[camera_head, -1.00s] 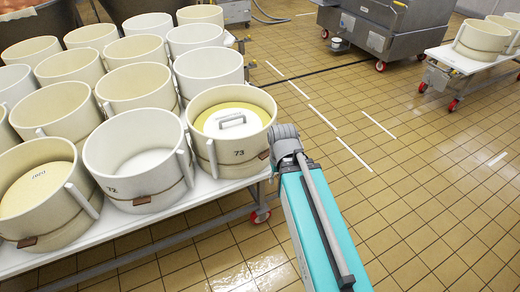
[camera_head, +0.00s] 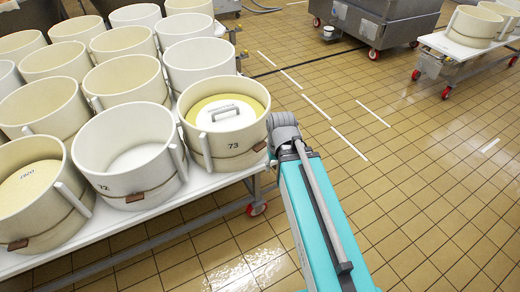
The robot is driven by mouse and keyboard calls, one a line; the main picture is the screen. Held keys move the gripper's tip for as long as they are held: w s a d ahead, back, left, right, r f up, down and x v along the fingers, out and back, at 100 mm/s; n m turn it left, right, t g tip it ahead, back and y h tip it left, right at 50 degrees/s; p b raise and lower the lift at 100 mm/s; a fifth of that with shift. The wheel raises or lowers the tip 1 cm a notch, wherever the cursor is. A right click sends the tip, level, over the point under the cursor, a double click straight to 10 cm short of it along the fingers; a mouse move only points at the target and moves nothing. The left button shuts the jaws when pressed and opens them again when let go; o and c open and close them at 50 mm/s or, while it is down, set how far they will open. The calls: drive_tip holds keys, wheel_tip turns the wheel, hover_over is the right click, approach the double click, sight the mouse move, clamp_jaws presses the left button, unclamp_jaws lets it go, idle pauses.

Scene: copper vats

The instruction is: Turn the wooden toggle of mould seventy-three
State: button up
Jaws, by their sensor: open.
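Mould seventy-three (camera_head: 233,157) is a cream tub marked "73" at the right front corner of the white table, with a yellowish inside and a white handled lid in it. A cord runs round it. A small brown piece (camera_head: 260,146) on the cord at its right side looks like the toggle; its exact angle is too small to tell. A pale upright bar (camera_head: 203,145) is on its left side. My teal arm reaches up from below, and its grey joint is close beside the right side of the mould. My gripper is not visible, hidden beyond that joint or the mould.
Mould 72 (camera_head: 120,172) stands close on the left, with several more tubs crowding the white table (camera_head: 207,184). A grey steel cart (camera_head: 375,20) and another table (camera_head: 462,48) stand at the back. The tiled floor at right is clear.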

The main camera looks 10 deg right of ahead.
drive_tip(key=w+f+m+y+b, duration=0.1)
drive_tip(key=w+f+y+b, duration=0.5)
drive_tip(key=f+b, duration=0.45)
drive_tip(key=m+t+y+b, duration=0.4)
drive_tip(key=t+y+b, duration=0.45)
drive_tip(key=b, duration=1.95)
approach(262, 146)
drive_tip(key=s+d+f, duration=0.1)
drive_tip(key=s+d, duration=0.1)
drive_tip(key=d, duration=0.2)
drive_tip(key=shift+w+a+f+y, duration=0.1)
drive_tip(key=shift+w+a+y, duration=0.15)
drive_tip(key=shift+y, duration=0.2)
drive_tip(key=shift+w+a, duration=0.1)
drive_tip(key=shift+a, duration=0.05)
drive_tip(key=x, duration=1.3)
drive_tip(key=shift+a+f, duration=0.1)
drive_tip(key=shift+a, duration=0.2)
drive_tip(key=shift+c, duration=0.3)
